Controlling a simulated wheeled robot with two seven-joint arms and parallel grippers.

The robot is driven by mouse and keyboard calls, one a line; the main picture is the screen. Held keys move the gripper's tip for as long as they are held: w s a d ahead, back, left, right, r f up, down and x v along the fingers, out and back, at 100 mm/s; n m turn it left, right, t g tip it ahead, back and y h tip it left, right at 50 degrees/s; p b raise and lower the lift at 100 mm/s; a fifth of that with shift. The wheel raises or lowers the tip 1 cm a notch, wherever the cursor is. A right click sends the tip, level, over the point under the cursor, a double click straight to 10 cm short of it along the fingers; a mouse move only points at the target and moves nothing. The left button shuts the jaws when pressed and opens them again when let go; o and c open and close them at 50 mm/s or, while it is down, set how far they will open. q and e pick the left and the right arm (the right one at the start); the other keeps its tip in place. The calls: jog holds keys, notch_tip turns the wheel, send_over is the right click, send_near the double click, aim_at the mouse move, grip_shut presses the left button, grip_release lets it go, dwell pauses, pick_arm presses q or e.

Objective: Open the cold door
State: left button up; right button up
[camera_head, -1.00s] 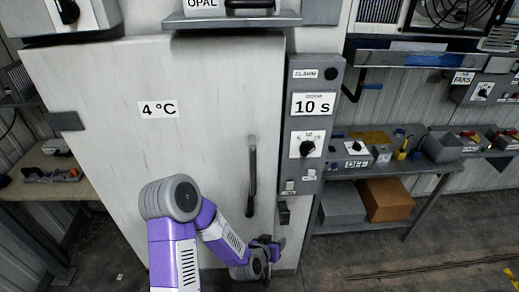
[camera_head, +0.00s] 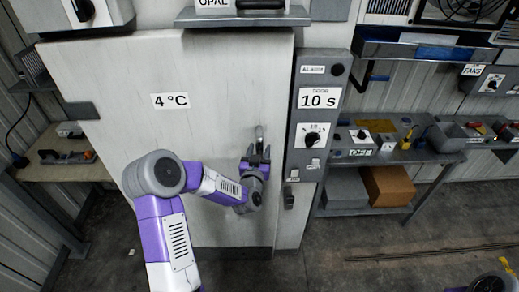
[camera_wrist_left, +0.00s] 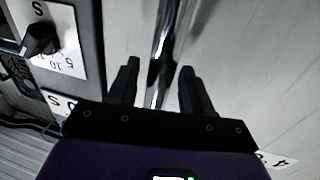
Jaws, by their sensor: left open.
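The cold door (camera_head: 110,100) is a large white panel with a "4 °C" label, and it looks shut. In the left wrist view, my left gripper (camera_wrist_left: 158,80) is open, one finger on each side of the shiny handle (camera_wrist_left: 164,35). I cannot tell whether the fingers touch the handle. My right gripper is not in view.
A grey control panel (camera_head: 307,150) with a "10 s" display and a dial stands right of the door. A latch-like dark part (camera_head: 289,198) sits below it. A workbench (camera_head: 400,158) with boxes (camera_head: 388,188) beneath is further right. A side bench (camera_head: 60,172) is at left.

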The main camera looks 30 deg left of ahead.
pick_arm(q)
jog(key=shift+w+a, duration=0.1)
jog(key=shift+w, duration=0.1)
jog(key=shift+c, duration=0.2)
grip_shut()
